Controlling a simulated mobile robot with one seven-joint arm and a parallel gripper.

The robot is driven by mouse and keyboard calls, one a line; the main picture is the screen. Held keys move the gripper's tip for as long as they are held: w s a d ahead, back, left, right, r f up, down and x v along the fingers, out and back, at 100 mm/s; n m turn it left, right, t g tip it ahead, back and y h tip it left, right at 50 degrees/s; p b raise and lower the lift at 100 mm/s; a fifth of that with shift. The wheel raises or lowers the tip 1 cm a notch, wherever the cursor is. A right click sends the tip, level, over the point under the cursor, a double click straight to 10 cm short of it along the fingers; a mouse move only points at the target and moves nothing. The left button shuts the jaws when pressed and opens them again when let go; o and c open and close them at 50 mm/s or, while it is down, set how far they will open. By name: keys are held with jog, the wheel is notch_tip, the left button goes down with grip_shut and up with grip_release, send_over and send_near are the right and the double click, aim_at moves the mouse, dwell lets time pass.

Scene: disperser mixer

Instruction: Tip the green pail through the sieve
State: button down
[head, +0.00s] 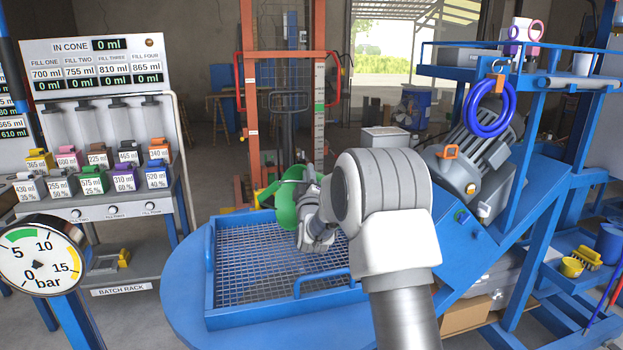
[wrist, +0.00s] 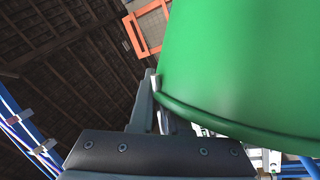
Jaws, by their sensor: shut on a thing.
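The green pail (head: 287,198) is in the head view, above the back part of the sieve, and looks tilted. Its mouth and contents are hidden from me. My gripper (head: 314,232) is beside the pail's right side, and my arm covers part of it. In the wrist view the pail (wrist: 245,65) fills the upper right, and my gripper's finger (wrist: 152,98) is against it, so the gripper is shut on the pail. The sieve (head: 211,275) is a blue-framed wire mesh with a handle at the front, lying on the round blue table. The mesh I can see looks bare.
The round blue table (head: 185,285) has free room left of the sieve. The batch rack (head: 130,215) with small labelled containers stands at left, behind a pressure gauge (head: 38,265). A blue frame with a grey motor (head: 470,150) stands close at right. An orange column frame (head: 248,120) stands behind.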

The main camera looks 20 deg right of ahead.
jog(key=s+a+f+n+t+y+b, duration=0.1)
jog(key=a+f+n+y+b, duration=0.1)
jog(key=a+n+b, duration=0.2)
jog(key=s+a+f+n+t+y+b, duration=0.1)
jog(key=a+n+b, duration=0.3)
jog(key=b, duration=0.6)
jog(key=shift+s+a+f+n+t+y+b, duration=0.25)
jog(key=shift+a+f+n+t+y+b, duration=0.15)
jog(key=shift+a+t, duration=0.1)
dwell(0.8)
dwell(5.3)
